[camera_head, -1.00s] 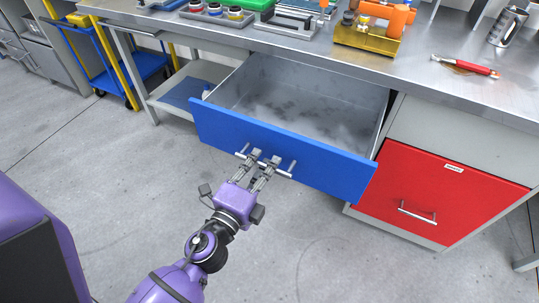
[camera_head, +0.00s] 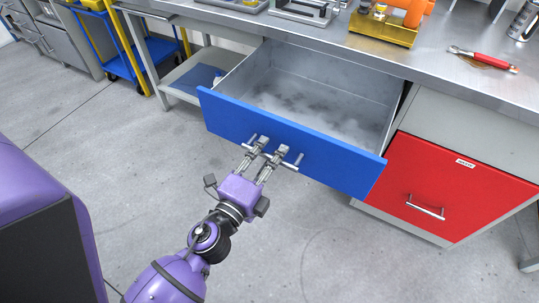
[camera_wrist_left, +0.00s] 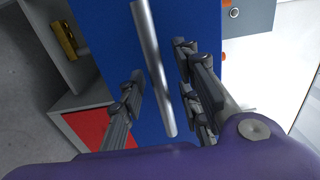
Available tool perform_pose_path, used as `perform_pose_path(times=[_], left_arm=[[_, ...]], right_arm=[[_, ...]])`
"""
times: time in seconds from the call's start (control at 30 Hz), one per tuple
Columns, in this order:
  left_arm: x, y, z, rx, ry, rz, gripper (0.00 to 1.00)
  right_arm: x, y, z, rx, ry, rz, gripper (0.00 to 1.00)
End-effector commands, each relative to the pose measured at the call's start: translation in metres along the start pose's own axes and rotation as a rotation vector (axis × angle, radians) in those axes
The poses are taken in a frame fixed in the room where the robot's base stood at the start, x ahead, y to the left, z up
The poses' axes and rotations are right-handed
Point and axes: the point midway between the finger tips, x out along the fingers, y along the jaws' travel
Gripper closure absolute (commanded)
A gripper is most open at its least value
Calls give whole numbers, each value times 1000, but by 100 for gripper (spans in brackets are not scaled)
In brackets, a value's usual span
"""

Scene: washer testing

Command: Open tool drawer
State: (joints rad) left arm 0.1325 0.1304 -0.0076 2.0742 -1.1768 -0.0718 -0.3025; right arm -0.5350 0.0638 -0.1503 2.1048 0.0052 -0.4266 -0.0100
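The tool drawer with a blue front (camera_head: 330,160) is pulled well out from under the workbench, and its grey metal inside (camera_head: 310,100) shows empty. A silver bar handle (camera_head: 292,160) is on its front. My left gripper (camera_head: 273,146) is at this handle, its fingers apart on either side of the bar. In the left wrist view the handle bar (camera_wrist_left: 155,70) runs between the two fingers of my left gripper (camera_wrist_left: 158,92), with visible gaps on both sides, against the blue front (camera_wrist_left: 105,45). My right gripper is not in view.
A closed red drawer (camera_head: 440,185) is at the right. The workbench top (camera_head: 400,55) carries an orange and yellow device (camera_head: 385,25) and a red-handled tool (camera_head: 482,59). A blue cart (camera_head: 130,60) stands at the left. The floor in front is clear.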

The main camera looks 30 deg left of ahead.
Motion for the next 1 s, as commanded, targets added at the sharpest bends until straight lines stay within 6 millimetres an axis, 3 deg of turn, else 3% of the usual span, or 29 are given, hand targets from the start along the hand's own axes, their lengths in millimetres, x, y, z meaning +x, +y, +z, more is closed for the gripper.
perform_pose_path(times=[0.17,0.6,1.0], left_arm=[[-6,1,0,-2,-2,2,69],[-68,1,0,-4,-3,2,69],[-76,0,0,0,0,1,69]], right_arm=[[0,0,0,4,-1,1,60],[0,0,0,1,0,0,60],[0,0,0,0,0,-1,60]])
